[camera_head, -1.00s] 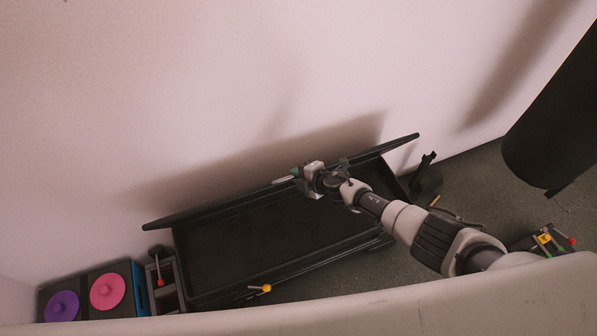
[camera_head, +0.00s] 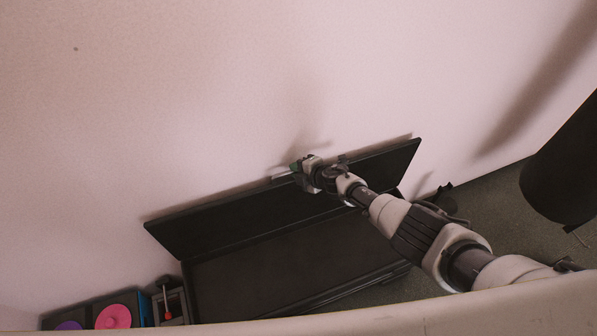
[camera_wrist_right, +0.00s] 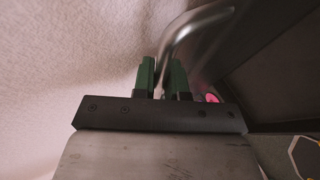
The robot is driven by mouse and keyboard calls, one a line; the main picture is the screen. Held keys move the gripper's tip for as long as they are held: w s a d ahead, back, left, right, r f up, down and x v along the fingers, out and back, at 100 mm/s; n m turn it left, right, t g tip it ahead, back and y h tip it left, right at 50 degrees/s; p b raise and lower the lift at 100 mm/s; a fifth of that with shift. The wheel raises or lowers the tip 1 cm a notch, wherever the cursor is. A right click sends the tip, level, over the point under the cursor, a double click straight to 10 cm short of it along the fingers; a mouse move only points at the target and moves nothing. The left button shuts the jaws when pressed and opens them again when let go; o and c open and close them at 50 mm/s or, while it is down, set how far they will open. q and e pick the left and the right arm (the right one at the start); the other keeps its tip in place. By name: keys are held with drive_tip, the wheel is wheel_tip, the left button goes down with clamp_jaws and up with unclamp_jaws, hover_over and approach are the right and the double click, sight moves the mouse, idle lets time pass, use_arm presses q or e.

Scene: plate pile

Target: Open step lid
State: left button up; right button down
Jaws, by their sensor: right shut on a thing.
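The black step lid (camera_head: 225,222) stands tilted up and back close to the wall, above the open black box (camera_head: 270,275). The box's inside looks dark and empty. My right gripper (camera_head: 292,172) is at the lid's upper edge, shut on a metal handle (camera_head: 282,177). In the right wrist view the curved metal handle (camera_wrist_right: 190,28) passes between the green fingertips (camera_wrist_right: 163,75), and the dark lid (camera_wrist_right: 285,55) is at the right. My left gripper is not in view.
The pale wall (camera_head: 200,90) rises right behind the lid. Pink (camera_head: 113,316) and purple (camera_head: 69,325) discs lie on dark blocks at lower left. A black cylinder (camera_head: 565,170) hangs at right.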

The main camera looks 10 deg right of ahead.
drive_tip(key=shift+s+f, duration=0.1)
drive_tip(key=c, duration=1.2)
unclamp_jaws()
drive_tip(key=shift+s+d+r, duration=0.1)
drive_tip(key=shift+d+r, duration=0.05)
drive_tip(key=shift+r, duration=0.05)
drive_tip(key=p+v, duration=0.7)
drive_tip(key=v, duration=0.3)
drive_tip(key=shift+s+d, duration=0.1)
